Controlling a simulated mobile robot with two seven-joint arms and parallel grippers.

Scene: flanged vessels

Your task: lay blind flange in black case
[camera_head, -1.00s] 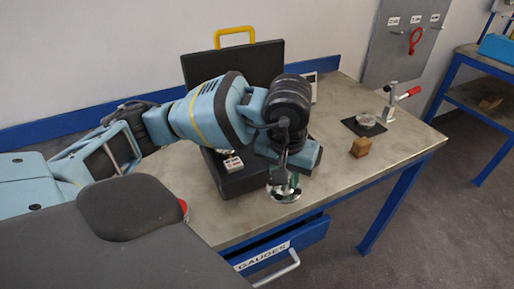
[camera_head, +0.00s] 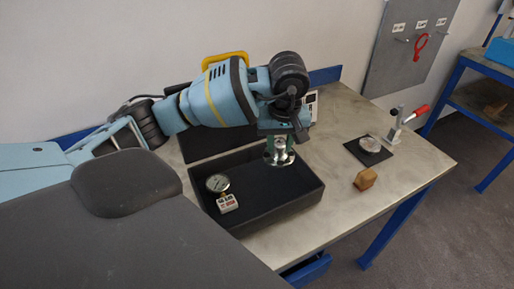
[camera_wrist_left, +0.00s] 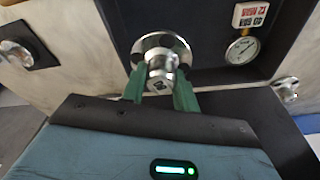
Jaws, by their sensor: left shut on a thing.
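My left gripper (camera_head: 279,140) is shut on the blind flange (camera_head: 279,157), a shiny metal disc with a knob. It holds the flange over the right part of the open black case (camera_head: 282,212). The left wrist view shows the green fingers (camera_wrist_left: 158,92) on both sides of the knob, with the flange's round plate (camera_wrist_left: 160,42) beyond. The plate looks about level. I cannot tell its exact height over the case floor. The case lid stands up behind, partly hidden by my left arm. My right gripper is not in view.
A dial gauge (camera_head: 218,184) and a small labelled block (camera_head: 228,204) lie in the case's left part. The case's right part looks clear.

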